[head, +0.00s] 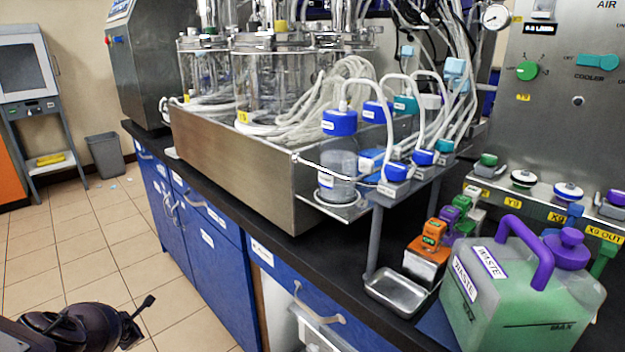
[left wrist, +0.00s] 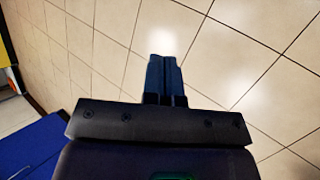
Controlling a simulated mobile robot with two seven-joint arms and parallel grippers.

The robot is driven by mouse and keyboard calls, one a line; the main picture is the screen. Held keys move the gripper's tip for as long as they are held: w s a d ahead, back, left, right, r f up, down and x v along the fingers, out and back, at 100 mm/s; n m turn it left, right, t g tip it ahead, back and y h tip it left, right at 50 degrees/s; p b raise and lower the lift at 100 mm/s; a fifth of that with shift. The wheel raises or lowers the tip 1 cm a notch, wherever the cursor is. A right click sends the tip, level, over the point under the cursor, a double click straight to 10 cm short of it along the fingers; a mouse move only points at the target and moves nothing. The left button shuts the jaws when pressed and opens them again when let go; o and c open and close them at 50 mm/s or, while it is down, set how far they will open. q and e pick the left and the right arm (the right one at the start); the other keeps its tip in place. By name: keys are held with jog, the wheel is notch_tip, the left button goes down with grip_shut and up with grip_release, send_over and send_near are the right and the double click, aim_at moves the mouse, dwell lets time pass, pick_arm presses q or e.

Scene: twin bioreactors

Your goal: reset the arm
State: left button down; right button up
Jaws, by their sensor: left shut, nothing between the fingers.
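My left arm comes in at the lower left of the head view, and its dark gripper (head: 146,303) hangs over the tiled floor, in front of the blue cabinets and apart from them. In the left wrist view the two dark fingers of this gripper (left wrist: 164,76) lie side by side, shut, with nothing between them and only floor tiles beyond. My right gripper is in neither view.
Blue cabinets (head: 212,240) with protruding handles stand under the black bench. The bench holds a steel bioreactor tray (head: 235,170), blue-capped bottles, a small metal dish (head: 398,290) and a green waste container (head: 520,300). The floor (head: 80,240) at left is mostly clear; a grey bin (head: 105,155) stands farther back.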

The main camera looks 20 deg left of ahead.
pick_arm(q)
jog(key=s+d+f+n+h, duration=0.3)
jog(key=s+d+f+n, duration=0.3)
jog(key=s+d+f, duration=0.45)
jog(key=s+d+r+n+h, duration=0.2)
jog(key=s+d+n, duration=0.6)
jog(key=d, duration=0.4)
jog(key=s+d+r+n+t+h, duration=0.1)
jog(key=s+d+r+n, duration=0.3)
jog(key=r, duration=0.5)
jog(key=s+d+r+n+t, duration=0.1)
jog(key=d+r+n, duration=0.45)
jog(key=r, duration=0.25)
jog(key=s+d+r+n+h, duration=0.1)
jog(key=s+d+r+n, duration=0.3)
jog(key=r, duration=0.5)
jog(key=w+d+f+n+t+y, duration=0.1)
jog(key=d+f+n+t, duration=0.1)
jog(key=d+n, duration=0.85)
notch_tip(320, 180, up, 10)
jog(key=t+p, duration=0.1)
jog(key=p, duration=1.2)
jog(key=shift+w+d+t+y, duration=0.2)
jog(key=shift+d+t+y, duration=0.1)
jog(key=shift+y, duration=0.1)
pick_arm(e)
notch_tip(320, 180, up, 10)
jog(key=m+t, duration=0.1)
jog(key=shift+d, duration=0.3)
